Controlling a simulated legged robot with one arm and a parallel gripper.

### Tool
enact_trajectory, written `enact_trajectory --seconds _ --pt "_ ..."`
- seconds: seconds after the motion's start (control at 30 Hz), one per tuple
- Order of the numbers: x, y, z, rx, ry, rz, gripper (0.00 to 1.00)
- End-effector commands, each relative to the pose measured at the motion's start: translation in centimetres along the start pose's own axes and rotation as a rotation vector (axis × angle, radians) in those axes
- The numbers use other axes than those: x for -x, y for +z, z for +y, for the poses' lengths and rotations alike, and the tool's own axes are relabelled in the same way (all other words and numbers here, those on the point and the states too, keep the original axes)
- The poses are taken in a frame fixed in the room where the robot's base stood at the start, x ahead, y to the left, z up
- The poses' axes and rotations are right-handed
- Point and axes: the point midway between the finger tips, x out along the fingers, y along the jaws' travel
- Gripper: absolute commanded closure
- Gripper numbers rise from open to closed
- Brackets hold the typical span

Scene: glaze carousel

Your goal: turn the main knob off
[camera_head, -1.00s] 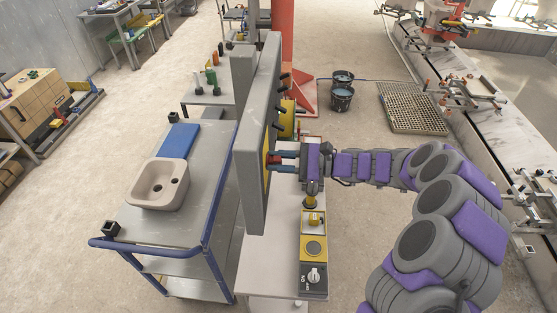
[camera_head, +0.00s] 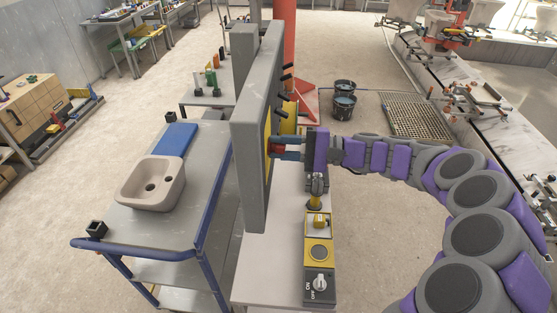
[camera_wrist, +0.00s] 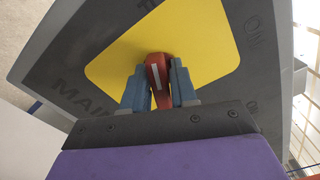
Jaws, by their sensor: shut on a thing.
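The main knob is a red lever with a white stripe in the wrist view (camera_wrist: 157,76), on a yellow plate (camera_wrist: 200,45) set in a dark grey panel face. Part of the lettering "MAIN" shows on the panel. My gripper (camera_wrist: 158,88) has one blue-grey finger on each side of the red lever and is shut on it. In the head view, the upright grey panel (camera_head: 254,185) is seen nearly edge-on. My gripper (camera_head: 279,148) reaches it from the right, and only a little red of the knob shows between the fingers.
A lower control strip with a white ON/OFF knob (camera_head: 319,283) and a yellow-framed round button (camera_head: 319,252) lies below my gripper. A blue-framed cart (camera_head: 190,228) with a beige basin (camera_head: 151,183) stands left of the panel.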

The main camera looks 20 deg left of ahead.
Motion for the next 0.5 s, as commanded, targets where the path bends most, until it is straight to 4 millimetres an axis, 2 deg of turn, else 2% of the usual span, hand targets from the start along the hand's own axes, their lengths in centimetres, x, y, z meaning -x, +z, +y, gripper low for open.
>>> enact_trajectory --seconds 0.03,0.5 --pt "0.09 -0.26 0.57 0.045 0.0 0.001 1.0" --pt "0.26 -0.24 0.63 0.358 0.004 0.001 1.0"
